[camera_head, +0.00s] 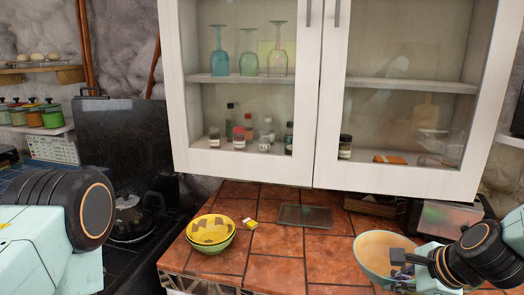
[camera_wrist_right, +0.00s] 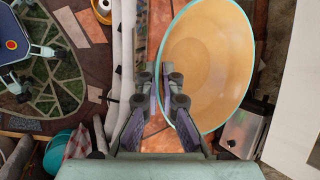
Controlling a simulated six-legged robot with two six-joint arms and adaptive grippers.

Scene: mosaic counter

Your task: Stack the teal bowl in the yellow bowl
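The yellow bowl (camera_head: 210,230), with dark patches inside and a green outside, sits upright on the tiled counter, left of the middle. The teal bowl (camera_head: 378,247), tan inside with a teal rim, is at the right front of the counter. It fills the upper right middle of the right wrist view (camera_wrist_right: 210,60). My right gripper (camera_head: 398,257) is at its near right rim. In the wrist view its fingers (camera_wrist_right: 160,80) are close together with the rim between them. Whether the bowl touches the counter I cannot tell. My left arm shows at left, its gripper out of view.
A small yellow box (camera_head: 251,223) lies right of the yellow bowl, and a glass board (camera_head: 305,216) lies behind. A white cabinet (camera_head: 250,170) with glassware hangs above the counter. A black kettle (camera_head: 137,215) stands at left. Counter between the bowls is clear.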

